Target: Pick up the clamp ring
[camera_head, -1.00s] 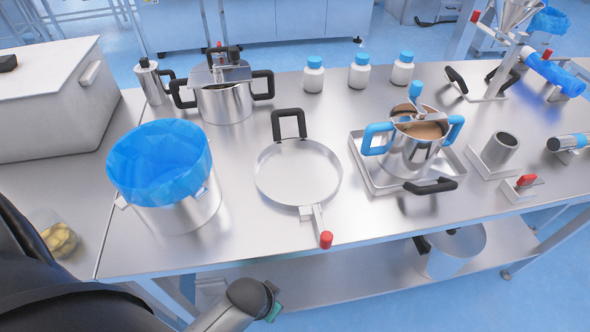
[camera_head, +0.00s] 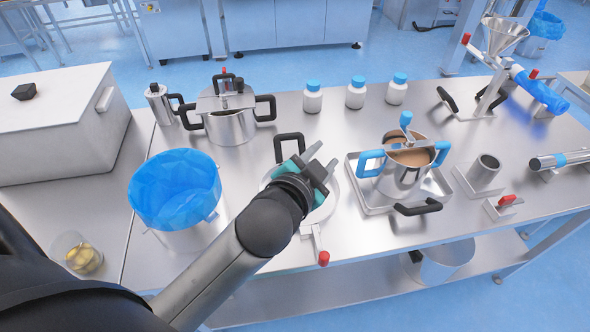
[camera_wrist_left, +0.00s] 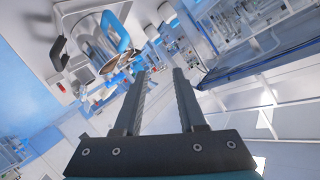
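The clamp ring (camera_head: 339,197) lies flat on the steel table in the head view. It is a thin round metal hoop with a black handle (camera_head: 289,137) at its far side and a red-tipped lever (camera_head: 323,258) at its near side. My left gripper (camera_head: 322,160) is above the ring and hides much of it. Its two fingers are apart with nothing between them, as the left wrist view also shows (camera_wrist_left: 160,95). I cannot make out the ring in the left wrist view. My right gripper is not in view.
A blue-lined steel pot (camera_head: 175,190) stands left of the ring. A blue-handled pot (camera_head: 403,172) stands on a tray (camera_head: 437,187) to the right. A lidded pot (camera_head: 229,125) and several white bottles (camera_head: 356,95) stand behind.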

